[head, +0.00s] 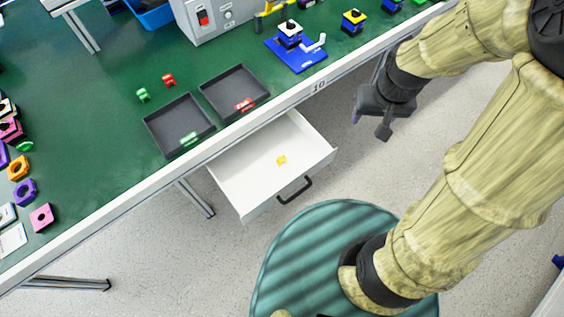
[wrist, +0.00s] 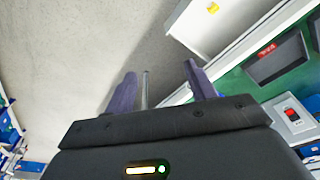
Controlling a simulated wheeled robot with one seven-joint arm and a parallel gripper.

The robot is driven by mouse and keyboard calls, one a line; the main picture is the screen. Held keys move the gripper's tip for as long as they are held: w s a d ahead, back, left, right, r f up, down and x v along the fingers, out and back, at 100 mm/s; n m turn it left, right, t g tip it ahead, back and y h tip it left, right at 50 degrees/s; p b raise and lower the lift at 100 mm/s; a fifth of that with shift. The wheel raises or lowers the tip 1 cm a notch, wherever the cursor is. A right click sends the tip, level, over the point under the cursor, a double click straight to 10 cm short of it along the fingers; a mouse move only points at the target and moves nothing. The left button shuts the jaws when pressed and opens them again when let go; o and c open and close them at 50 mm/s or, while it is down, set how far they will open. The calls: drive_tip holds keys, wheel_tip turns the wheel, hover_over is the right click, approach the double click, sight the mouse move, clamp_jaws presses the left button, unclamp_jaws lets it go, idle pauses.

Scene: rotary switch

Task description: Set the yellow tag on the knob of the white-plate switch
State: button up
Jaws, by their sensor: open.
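The yellow tag (head: 281,160) lies on the floor of an open white drawer (head: 237,172) under the bench. It also shows at the top of the wrist view (wrist: 213,7). My gripper (head: 371,122) is open and empty, off the bench's front edge, right of the drawer and apart from it. Its two purple fingers stand apart in the wrist view (wrist: 160,82). I cannot make out a switch with a white plate; the clearest switch (head: 290,38) stands on a blue plate.
Two dark trays (head: 178,125) (head: 234,90), one with a green label and one with a red, lie on the green bench above the drawer. Green (head: 143,95) and red (head: 169,80) tags lie behind them. A grey box (head: 215,16) stands at the back. The drawer's dark handle (head: 295,190) sticks out.

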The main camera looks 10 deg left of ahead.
drive_tip(key=w+a+f+n+g+b, duration=0.1)
drive_tip(key=w+a+f+n+b, duration=0.15)
drive_tip(key=a+f, duration=0.35)
drive_tip(key=w+a+f+n+b, duration=0.1)
drive_tip(key=w+a+f+b, duration=0.15)
drive_tip(key=a+f, duration=0.3)
drive_tip(key=n+g+b, duration=0.1)
drive_tip(key=n+b, duration=0.3)
drive_tip(key=b, duration=0.1)
hover_over(282, 158)
wheel_tip(282, 158, down, 11)
drive_tip(key=shift+a+r, duration=0.15)
drive_tip(key=shift+a, duration=0.05)
wheel_tip(282, 158, down, 12)
drive_tip(key=shift+f+b, duration=0.1)
drive_tip(key=shift+b, duration=0.5)
drive_tip(key=shift+f, duration=0.1)
wheel_tip(282, 158, down, 5)
drive_tip(key=shift+d+f+b, duration=0.1)
drive_tip(key=shift+b, duration=0.2)
